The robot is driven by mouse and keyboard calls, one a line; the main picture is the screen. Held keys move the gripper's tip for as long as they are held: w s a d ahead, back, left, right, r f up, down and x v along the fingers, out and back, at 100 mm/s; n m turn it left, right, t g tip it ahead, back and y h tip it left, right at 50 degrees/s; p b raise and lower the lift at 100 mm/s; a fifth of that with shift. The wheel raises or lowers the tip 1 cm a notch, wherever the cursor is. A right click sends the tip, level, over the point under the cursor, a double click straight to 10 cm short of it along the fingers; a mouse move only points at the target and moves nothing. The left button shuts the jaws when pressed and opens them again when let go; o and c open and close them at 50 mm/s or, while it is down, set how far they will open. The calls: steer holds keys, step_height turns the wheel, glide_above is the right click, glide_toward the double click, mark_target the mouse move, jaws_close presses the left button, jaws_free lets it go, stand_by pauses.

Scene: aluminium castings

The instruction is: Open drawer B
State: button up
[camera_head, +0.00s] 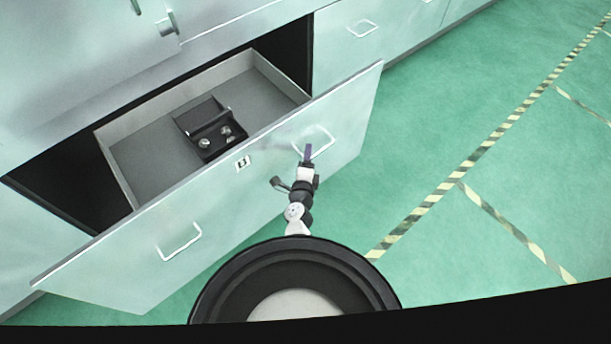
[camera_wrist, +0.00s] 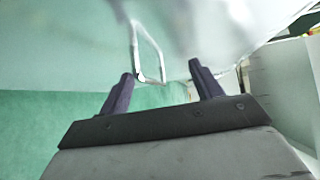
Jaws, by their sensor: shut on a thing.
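The drawer (camera_head: 110,268) with a small label plate (camera_head: 242,163) stands pulled out, with a dark gap behind its tray; I cannot read the label surely. Its front has a left wire handle (camera_head: 180,243) and a right wire handle (camera_head: 324,138). My gripper (camera_head: 308,150) is at the right handle, shut on it. In the wrist view my gripper (camera_wrist: 161,72) shows two dark fingers at the handle (camera_wrist: 148,45), the left finger against its lower end. The exact contact of the right finger is unclear.
A black box with round metal parts (camera_head: 208,130) lies inside the drawer. More cabinet fronts (camera_head: 410,22) with handles continue at the upper right. The green floor (camera_head: 480,120) with striped tape lines is clear at the right.

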steer(key=shift+s+a+r, duration=0.15)
steer(key=shift+r, duration=0.45)
steer(key=c, duration=0.3)
steer(key=s, duration=0.2)
steer(key=s+f+b, duration=0.1)
steer(key=s, duration=0.2)
steer(key=shift+s+a+f, duration=0.2)
steer(key=shift+s, duration=0.05)
steer(key=shift+c, duration=0.2)
steer(key=shift+s+f, duration=0.1)
steer(key=shift+f+b, duration=0.1)
steer(key=shift+b, duration=0.2)
